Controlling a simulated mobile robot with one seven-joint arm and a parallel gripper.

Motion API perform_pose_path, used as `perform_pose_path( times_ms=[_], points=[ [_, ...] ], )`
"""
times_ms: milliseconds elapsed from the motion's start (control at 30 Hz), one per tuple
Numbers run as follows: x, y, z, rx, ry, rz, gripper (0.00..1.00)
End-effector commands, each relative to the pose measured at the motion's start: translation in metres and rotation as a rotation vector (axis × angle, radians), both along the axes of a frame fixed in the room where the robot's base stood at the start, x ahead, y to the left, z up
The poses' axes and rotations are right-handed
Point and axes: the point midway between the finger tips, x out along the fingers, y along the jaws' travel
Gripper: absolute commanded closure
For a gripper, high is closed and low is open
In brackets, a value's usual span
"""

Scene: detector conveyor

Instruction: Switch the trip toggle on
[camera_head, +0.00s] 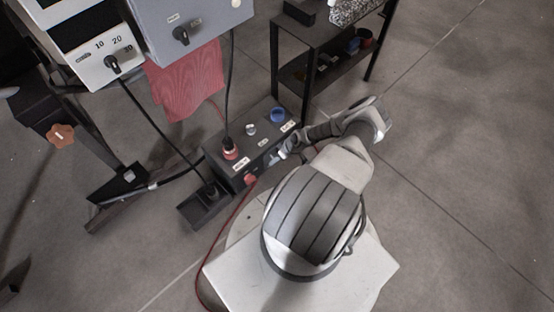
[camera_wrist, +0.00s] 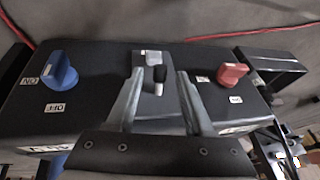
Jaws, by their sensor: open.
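The trip toggle (camera_wrist: 158,76), a small lever with a dark body and a pale tip, stands on a face of the black control box (camera_wrist: 95,85) in the wrist view. My gripper (camera_wrist: 160,90) is open, with one finger on each side of the toggle. I see gaps between the lever and both fingers, and cannot tell whether either touches. In the head view my gripper (camera_head: 284,154) is at the front face of the black box (camera_head: 213,152) and hides much of the toggle area.
A blue knob (camera_wrist: 60,70) with ON and OFF labels and a red knob (camera_wrist: 232,73) flank the toggle. A black shelf (camera_head: 305,70) stands behind; floor at right is clear.

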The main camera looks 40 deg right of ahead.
Motion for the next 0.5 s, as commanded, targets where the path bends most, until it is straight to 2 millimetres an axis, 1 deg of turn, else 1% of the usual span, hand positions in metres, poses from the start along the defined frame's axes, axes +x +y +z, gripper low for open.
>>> perform_pose_path(
  times_ms=[233, 367, 400, 467, 500],
  points=[
    [0.0005, 0.0002, -0.0002, 0.0, 0.0, 0.001, 0.48],
    [0.0006, 0.0001, -0.0001, 0.0, 0.0, 0.001, 0.71],
    [0.0004, 0.0001, 0.0, 0.0, 0.0, 0.001, 0.79],
    [0.0005, 0.0001, 0.0, 0.0, 0.0, 0.001, 0.89],
    [0.0004, 0.0001, 0.0, 0.0, 0.0, 0.001, 0.97]
  ],
)
